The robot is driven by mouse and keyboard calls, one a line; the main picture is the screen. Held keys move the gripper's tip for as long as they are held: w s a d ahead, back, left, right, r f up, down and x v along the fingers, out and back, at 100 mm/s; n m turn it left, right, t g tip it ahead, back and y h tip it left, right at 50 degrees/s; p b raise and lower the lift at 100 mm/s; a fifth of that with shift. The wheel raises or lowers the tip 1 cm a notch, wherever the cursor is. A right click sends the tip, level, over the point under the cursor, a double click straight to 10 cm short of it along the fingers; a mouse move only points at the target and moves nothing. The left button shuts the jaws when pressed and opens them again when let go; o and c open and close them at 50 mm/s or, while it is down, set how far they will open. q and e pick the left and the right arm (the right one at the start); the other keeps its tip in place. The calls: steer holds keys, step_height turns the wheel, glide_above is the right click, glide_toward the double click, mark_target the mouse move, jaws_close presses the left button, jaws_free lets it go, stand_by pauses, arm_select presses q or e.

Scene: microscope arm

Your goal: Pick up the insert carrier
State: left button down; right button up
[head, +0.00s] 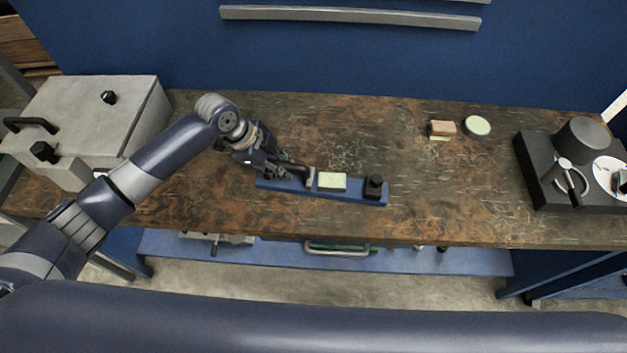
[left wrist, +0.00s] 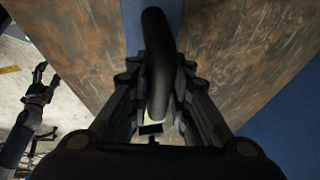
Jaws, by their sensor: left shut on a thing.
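A long blue bar (head: 360,197), which looks like the insert carrier, lies on the wooden workbench near its front edge. It bears a pale green square block (head: 332,181) and a black block at its right end (head: 374,187). My left gripper (head: 287,168) is over the bar's left end, shut on a dark rounded handle. In the left wrist view the handle (left wrist: 158,65) stands between the fingers (left wrist: 158,110), with the blue strip behind it. The handle's lower end is hidden. A dark arm with a small gripper, likely my right (left wrist: 42,85), shows at the left of the wrist view.
A grey box (head: 85,115) stands on the bench (head: 340,120) at the left. A small brown block (head: 443,128) and a pale green disc (head: 477,126) lie at the back right. A black device (head: 545,165) stands at the far right. The bench between is clear.

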arm_select(q)
steer(key=shift+w+d+r, duration=0.15)
steer(key=shift+w+r, duration=0.05)
steer(key=shift+r, duration=0.1)
steer(key=shift+r, duration=0.2)
step_height(320, 180, up, 2)
steer(key=shift+r+b, duration=0.25)
steer(key=shift+b, duration=0.6)
steer(key=shift+s+r, duration=0.15)
steer(key=shift+s, duration=0.15)
steer(key=s+d+b, duration=0.1)
steer(key=s, duration=0.6)
steer(key=s+d+r+b, duration=0.1)
steer(key=s+d+b, duration=0.1)
steer(key=s, duration=0.6)
steer(key=shift+s+r+b, duration=0.15)
steer(key=shift+r+b, duration=0.1)
steer(key=shift+b, duration=0.05)
steer(key=shift+d, duration=0.1)
